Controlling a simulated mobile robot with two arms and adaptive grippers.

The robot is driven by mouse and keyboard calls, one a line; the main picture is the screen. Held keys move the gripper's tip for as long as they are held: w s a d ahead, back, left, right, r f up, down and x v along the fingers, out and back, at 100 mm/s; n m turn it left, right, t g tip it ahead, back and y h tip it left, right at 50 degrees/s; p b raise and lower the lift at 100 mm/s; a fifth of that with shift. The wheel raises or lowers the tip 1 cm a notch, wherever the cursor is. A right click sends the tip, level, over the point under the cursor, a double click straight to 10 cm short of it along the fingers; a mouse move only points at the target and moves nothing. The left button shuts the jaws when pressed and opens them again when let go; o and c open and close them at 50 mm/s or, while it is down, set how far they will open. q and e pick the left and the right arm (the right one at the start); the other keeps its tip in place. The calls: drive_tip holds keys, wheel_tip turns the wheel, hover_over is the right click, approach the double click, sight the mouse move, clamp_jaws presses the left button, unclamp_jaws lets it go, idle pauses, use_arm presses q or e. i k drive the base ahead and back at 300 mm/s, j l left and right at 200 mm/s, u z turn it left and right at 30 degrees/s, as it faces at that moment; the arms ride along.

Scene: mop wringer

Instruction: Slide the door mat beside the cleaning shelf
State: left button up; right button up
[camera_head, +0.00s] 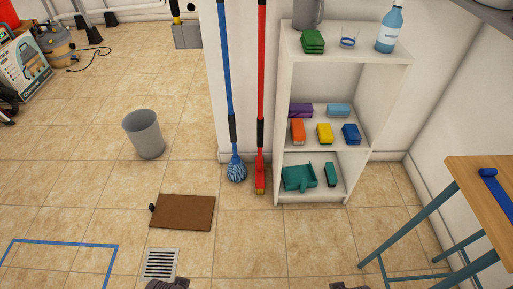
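The brown door mat (184,213) lies flat on the tiled floor, left of centre, with a small black piece at its left edge. The white cleaning shelf (335,80) stands to the right against the wall, apart from the mat. My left gripper (168,284) shows only as a dark part at the bottom edge, below the mat and apart from it. My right gripper (350,286) also shows only as a dark part at the bottom edge, in front of the shelf. Most of both grippers is cut off, and their fingers cannot be made out.
A blue mop (236,168) and red broom (260,175) stand between mat and shelf. A floor drain (160,264) and blue tape outline (68,243) lie near the mat. A grey bin (144,135) stands behind it. A wooden-topped table (490,195) is at right. Floor before the shelf is clear.

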sight(171, 211)
drive_tip(key=u, duration=0.95)
drive_tip(key=i+j+z, duration=0.05)
